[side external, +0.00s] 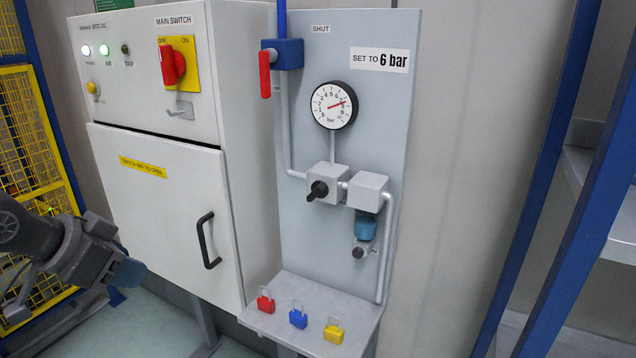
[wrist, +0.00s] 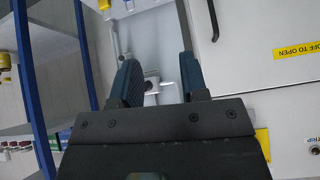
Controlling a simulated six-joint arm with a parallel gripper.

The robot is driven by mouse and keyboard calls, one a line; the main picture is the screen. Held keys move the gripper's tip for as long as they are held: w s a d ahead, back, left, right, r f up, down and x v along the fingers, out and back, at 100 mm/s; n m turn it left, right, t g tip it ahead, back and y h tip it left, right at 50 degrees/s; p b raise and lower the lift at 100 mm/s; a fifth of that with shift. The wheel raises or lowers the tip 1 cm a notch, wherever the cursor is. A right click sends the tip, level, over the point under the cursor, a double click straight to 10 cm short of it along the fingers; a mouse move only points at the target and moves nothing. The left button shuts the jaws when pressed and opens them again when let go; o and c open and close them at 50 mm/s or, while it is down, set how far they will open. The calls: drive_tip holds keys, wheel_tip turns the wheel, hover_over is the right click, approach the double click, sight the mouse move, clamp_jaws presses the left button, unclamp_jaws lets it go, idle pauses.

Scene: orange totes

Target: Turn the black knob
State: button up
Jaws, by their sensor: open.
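The black knob (side external: 318,189) is on the front of a grey block on the grey-blue panel (side external: 385,120), below the round gauge (side external: 335,105). The gauge needle points to the upper right, around 8. A sign (side external: 379,60) reads "SET TO 6 bar". My gripper (side external: 127,272) is at the far left, in front of the white cabinet and well away from the knob. In the wrist view my gripper (wrist: 158,75) is open, its two teal fingers apart with nothing held. A small grey fitting (wrist: 152,82) shows between them; I cannot make out the knob there.
A white cabinet (side external: 160,215) with a handle and red main switch (side external: 172,64) stands left of the panel. A red lever (side external: 265,74) hangs at the panel's upper left. Red, blue and yellow padlocks (side external: 298,318) sit on the lower shelf. Blue rack posts (side external: 540,170) stand right.

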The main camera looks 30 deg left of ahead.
drive_tip(key=w+d+f+m+t+h, duration=0.1)
drive_tip(key=w+d+m+t, duration=0.15)
drive_tip(key=w, duration=0.45)
drive_tip(key=w+d+m+t+h, duration=0.1)
drive_tip(key=w+d+m+t, duration=0.1)
drive_tip(key=w+t, duration=0.35)
drive_tip(key=m+t+h, duration=0.3)
drive_tip(key=m+t, duration=0.2)
approach(312, 196)
drive_tip(key=x, duration=0.9)
drive_tip(key=shift+w, duration=0.15)
drive_tip(key=shift+c, duration=0.4)
clamp_jaws()
